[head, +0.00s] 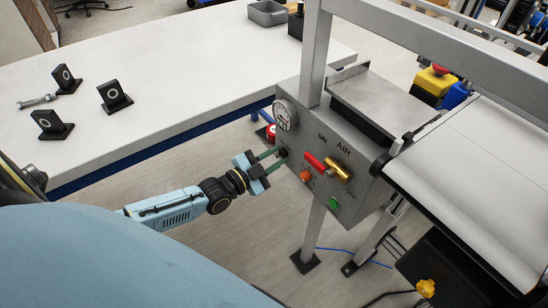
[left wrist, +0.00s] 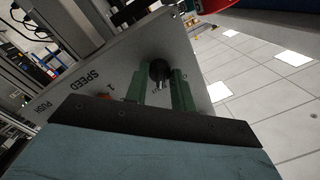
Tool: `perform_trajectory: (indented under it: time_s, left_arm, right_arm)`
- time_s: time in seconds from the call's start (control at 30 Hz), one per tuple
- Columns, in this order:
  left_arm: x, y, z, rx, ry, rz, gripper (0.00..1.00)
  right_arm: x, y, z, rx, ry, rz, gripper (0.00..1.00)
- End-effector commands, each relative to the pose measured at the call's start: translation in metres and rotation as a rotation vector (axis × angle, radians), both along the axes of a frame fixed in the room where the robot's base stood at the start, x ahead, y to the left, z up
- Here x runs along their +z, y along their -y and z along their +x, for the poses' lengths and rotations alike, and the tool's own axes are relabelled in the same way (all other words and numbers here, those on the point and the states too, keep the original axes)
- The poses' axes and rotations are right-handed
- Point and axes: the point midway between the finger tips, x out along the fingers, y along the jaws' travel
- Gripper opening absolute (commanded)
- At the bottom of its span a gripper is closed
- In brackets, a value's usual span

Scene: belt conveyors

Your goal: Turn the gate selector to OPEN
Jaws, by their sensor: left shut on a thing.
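The control panel (head: 322,127) is a grey box on a post, right of centre in the head view. My left gripper (head: 280,157) reaches its left side with green fingers. The fingers are shut on a small black knob (head: 283,153), which I take to be the gate selector. In the left wrist view the black knob (left wrist: 159,70) shows between the fingertips of my left gripper (left wrist: 160,88). The knob's marks are too small or hidden to read, so I cannot tell its setting. My right gripper is not in view.
The panel also bears a gauge (head: 285,115), a red-handled air valve (head: 316,162), an orange knob (head: 306,176) and a green button (head: 334,203). A red button (head: 271,132) sits at its left edge. A white table (head: 170,80) stands behind; a conveyor (head: 480,170) is right.

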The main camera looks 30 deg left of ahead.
Motion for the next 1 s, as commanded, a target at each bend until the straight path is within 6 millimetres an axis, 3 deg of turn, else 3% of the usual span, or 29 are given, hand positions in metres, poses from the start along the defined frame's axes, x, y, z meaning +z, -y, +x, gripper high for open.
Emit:
perform_trajectory:
  time_s: [0.3,0.47,0.9,1.0]
  left_arm:
    - [0.0,0.0,0.0,0.0,-0.012,-0.027,0.02]
    - [0.001,0.0,0.0,-0.001,-0.038,-0.092,0.02]
    - [0.002,0.0,0.0,0.0,-0.183,-0.442,0.02]
    - [0.002,0.0,0.0,0.0,-0.219,-0.529,0.02]
  right_arm:
    - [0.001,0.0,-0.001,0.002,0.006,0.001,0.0]
    - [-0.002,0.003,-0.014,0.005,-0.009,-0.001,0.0]
    - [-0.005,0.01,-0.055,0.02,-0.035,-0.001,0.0]
    - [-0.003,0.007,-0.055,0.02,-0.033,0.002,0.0]
